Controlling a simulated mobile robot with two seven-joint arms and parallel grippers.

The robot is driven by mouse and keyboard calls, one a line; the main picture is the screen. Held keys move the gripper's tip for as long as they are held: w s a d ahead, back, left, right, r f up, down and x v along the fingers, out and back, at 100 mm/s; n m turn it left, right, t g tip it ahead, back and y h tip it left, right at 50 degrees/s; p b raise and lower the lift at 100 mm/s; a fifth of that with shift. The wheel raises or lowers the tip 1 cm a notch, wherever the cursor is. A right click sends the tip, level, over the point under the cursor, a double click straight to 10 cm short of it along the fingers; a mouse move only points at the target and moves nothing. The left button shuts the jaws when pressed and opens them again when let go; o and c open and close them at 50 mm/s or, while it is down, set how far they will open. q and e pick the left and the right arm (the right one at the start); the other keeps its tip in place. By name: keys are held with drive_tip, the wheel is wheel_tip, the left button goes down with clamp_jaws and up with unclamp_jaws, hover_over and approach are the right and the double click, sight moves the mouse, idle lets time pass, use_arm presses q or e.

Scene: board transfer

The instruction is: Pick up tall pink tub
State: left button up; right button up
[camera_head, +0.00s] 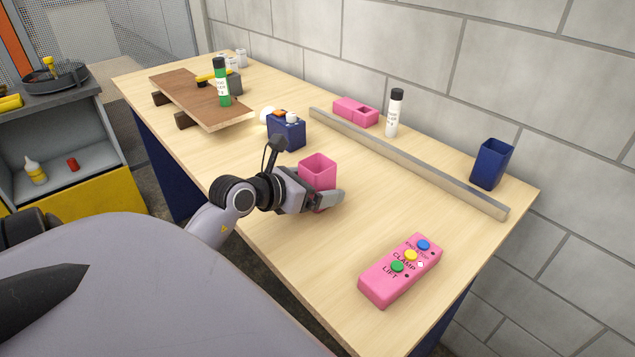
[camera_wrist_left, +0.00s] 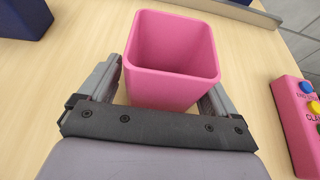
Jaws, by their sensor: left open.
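The tall pink tub (camera_head: 317,170) is an open-topped square container standing on the wooden table (camera_head: 262,235). In the left wrist view the tub (camera_wrist_left: 172,60) fills the upper middle, with its empty inside visible. My left gripper (camera_head: 322,192) is open, low over the table, with one finger on each side of the tub. In the left wrist view a small gap shows between the left finger and the tub; whether the right finger touches is unclear. The tub hides parts of the fingers. My right gripper is not in view.
A pink button box (camera_head: 400,270) lies to the right. A dark blue box (camera_head: 287,131) stands behind the tub. A metal rail (camera_head: 405,162) crosses the table, with a white bottle (camera_head: 394,113), pink block (camera_head: 355,111) and blue tub (camera_head: 492,164) beyond. A brown board (camera_head: 190,97) rests farther left.

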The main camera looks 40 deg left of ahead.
use_arm(q)
drive_tip(key=shift+w, duration=0.1)
drive_tip(key=c, duration=1)
drive_tip(key=shift+c, duration=0.2)
